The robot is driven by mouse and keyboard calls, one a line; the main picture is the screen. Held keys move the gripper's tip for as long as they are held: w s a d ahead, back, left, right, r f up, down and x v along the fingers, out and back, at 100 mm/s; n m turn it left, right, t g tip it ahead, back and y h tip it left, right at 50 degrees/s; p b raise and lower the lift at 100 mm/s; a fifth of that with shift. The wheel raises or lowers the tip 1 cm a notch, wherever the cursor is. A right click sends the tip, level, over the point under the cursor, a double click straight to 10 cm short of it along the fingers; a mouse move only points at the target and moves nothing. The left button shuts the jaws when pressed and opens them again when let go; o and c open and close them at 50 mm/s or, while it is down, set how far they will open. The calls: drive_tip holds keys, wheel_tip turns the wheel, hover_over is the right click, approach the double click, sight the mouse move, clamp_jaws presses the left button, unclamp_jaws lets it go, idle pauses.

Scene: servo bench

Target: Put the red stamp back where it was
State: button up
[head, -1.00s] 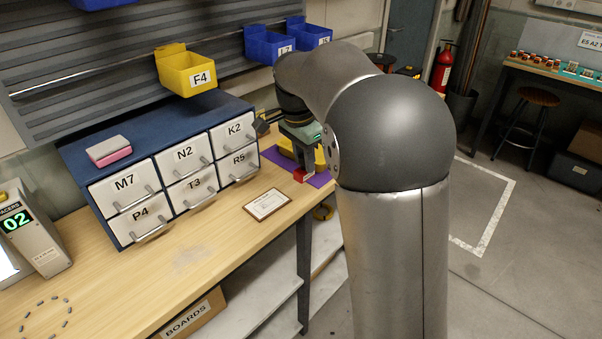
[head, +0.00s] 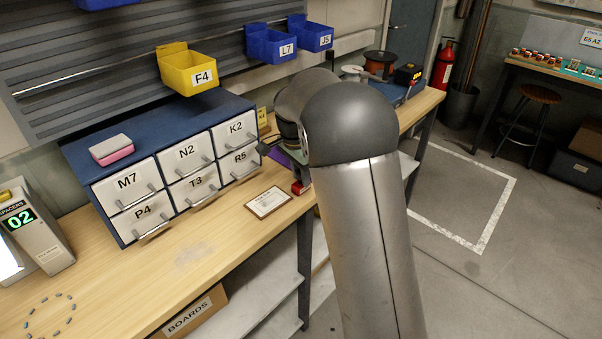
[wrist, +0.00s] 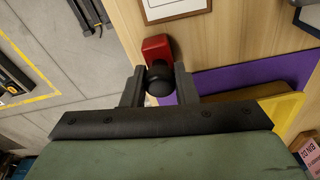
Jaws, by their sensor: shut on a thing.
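The red stamp (wrist: 157,47) has a red block and a round black knob. In the wrist view the knob sits between the two fingers of my gripper (wrist: 159,80), which is shut on it. The red block points away from my palm and appears over bare wood close to the bench's edge. I cannot tell whether it touches the wood. In the head view the red stamp (head: 300,187) shows as a small red patch below my gripper, left of my arm. My arm hides most of the gripper there. A purple mat (wrist: 240,77) lies beside the stamp in the wrist view.
A framed card (head: 268,202) lies left of the stamp. A drawer cabinet (head: 150,205) stands farther left with a pink-and-grey block (head: 112,150) on top. A yellow object (wrist: 285,112) is at the mat. Beyond the bench edge is floor. Spools (head: 380,62) stand behind my arm.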

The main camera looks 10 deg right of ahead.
sight(297, 184)
drive_tip(key=shift+f, duration=0.2)
drive_tip(key=o, duration=0.9)
drive_tip(key=shift+c, duration=0.2)
drive_tip(key=shift+r, duration=0.1)
wheel_tip(297, 184, up, 12)
drive_tip(key=a, duration=0.1)
drive_tip(key=shift+s+a+r, duration=0.15)
drive_tip(key=shift+s, duration=0.2)
drive_tip(key=s+f+n, duration=0.3)
drive_tip(key=s+n, duration=0.1)
drive_tip(key=s, duration=0.7)
drive_tip(key=s+f+n+y, duration=0.1)
drive_tip(key=s+f+n, duration=0.3)
drive_tip(key=s, duration=0.7)
drive_tip(key=s+f+n, duration=0.4)
drive_tip(key=s+n, duration=0.1)
drive_tip(key=s, duration=0.6)
drive_tip(key=shift+s+n+y, duration=0.15)
drive_tip(key=shift+n+y, duration=0.15)
drive_tip(key=shift+f, duration=0.1)
